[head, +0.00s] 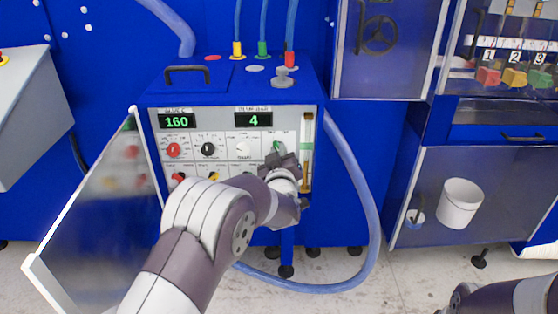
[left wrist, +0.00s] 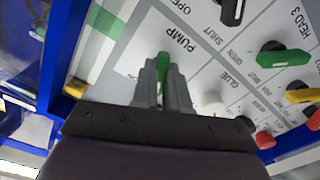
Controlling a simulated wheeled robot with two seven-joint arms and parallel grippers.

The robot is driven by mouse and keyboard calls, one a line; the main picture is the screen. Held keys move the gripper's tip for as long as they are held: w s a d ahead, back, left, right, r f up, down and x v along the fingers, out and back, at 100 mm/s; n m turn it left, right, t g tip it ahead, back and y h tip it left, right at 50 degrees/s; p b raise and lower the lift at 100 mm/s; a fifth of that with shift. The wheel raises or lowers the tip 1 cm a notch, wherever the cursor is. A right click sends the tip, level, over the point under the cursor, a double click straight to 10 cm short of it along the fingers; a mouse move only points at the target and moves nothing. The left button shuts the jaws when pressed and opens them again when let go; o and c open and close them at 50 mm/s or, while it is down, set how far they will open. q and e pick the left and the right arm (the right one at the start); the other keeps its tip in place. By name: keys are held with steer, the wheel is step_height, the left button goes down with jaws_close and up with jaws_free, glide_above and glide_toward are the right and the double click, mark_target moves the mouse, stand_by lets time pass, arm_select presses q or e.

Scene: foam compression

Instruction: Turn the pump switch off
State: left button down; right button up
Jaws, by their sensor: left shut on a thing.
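The pump switch is a green knob (head: 277,147) at the upper right of the grey control panel (head: 225,146). In the left wrist view the green knob (left wrist: 164,61) sits beside the printed word PUMP, with its grip pinched between the fingers. My left gripper (left wrist: 163,78) is shut on it; in the head view the left gripper (head: 286,160) reaches the panel from below. The fingers hide most of the knob and any position marks around it. My right arm shows only at the lower right edge of the head view; its gripper is out of frame.
Red (head: 173,150), black (head: 208,149) and white (head: 242,150) knobs share the panel's row. The displays read 160 and 4. A door (head: 100,205) stands open at the left. A blue hose (head: 365,200) loops at the right. A white bucket (head: 459,204) is inside a cabinet.

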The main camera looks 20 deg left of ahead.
arm_select(q)
steer(key=shift+n+b, duration=0.3)
steer(key=shift+n, duration=0.1)
steer(key=c, duration=1.1)
jaws_free()
steer(key=shift+c, duration=0.2)
steer(key=v, duration=1.2)
steer(key=shift+s, duration=0.35)
steer(key=shift+d, duration=0.1)
